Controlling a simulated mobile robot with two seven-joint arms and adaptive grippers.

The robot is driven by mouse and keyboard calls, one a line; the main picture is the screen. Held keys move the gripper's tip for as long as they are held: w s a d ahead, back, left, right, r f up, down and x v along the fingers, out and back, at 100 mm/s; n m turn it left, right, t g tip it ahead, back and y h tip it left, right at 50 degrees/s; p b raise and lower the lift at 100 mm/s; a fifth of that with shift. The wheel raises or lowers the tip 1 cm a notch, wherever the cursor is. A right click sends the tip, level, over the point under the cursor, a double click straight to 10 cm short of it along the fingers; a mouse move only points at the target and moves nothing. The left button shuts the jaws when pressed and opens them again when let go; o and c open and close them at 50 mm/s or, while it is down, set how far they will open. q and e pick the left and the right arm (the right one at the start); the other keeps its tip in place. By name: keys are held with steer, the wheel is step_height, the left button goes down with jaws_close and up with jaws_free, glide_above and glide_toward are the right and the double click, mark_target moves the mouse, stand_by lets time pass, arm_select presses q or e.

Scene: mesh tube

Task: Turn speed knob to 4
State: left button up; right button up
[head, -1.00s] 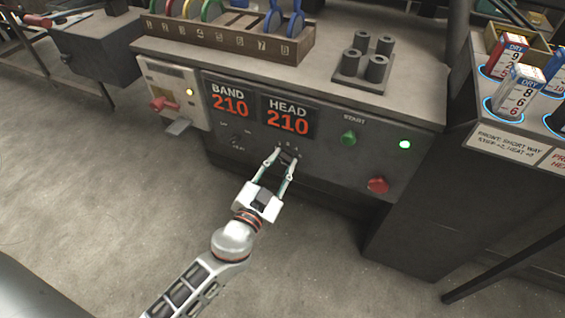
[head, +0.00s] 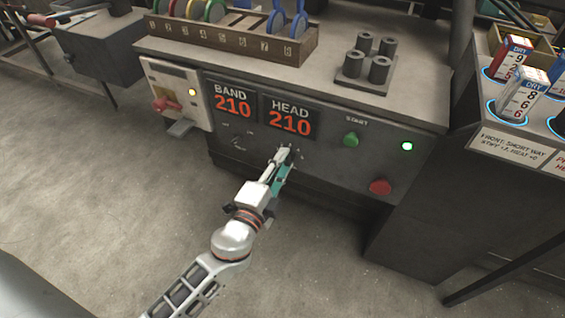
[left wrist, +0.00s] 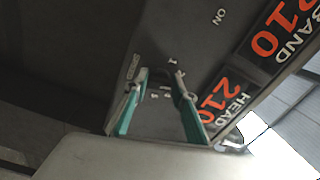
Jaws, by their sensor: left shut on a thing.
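The dark speed knob (left wrist: 161,74) is on the front panel (head: 330,165) below the HEAD display. In the left wrist view it shows dimly between the fingertips, with small white numerals around it. My left gripper (head: 286,152) is at the panel with its fingertips closed on the knob. In the head view the fingers cover most of the knob. Its pointer and the number it faces cannot be made out. My right gripper is out of view.
The BAND display (head: 232,104) and HEAD display (head: 289,118) both read 210. A green START button (head: 351,139), a lit green lamp (head: 407,146) and a red button (head: 380,187) are to the right. A red-handled switch (head: 166,103) is at the left.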

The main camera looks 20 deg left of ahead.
arm_select(q)
steer(key=m+p, duration=0.1)
steer(key=m, duration=0.4)
steer(key=m+p, duration=0.1)
steer(key=m, duration=0.4)
steer(key=shift+d+r+m, duration=0.1)
steer(key=shift+r+m, duration=0.1)
steer(key=shift+m, duration=0.1)
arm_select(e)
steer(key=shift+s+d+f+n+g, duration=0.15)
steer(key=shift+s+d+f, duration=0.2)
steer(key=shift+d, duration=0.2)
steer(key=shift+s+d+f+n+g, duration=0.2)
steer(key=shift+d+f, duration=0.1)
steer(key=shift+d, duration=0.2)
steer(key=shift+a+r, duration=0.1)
arm_select(q)
steer(key=o, duration=1.1)
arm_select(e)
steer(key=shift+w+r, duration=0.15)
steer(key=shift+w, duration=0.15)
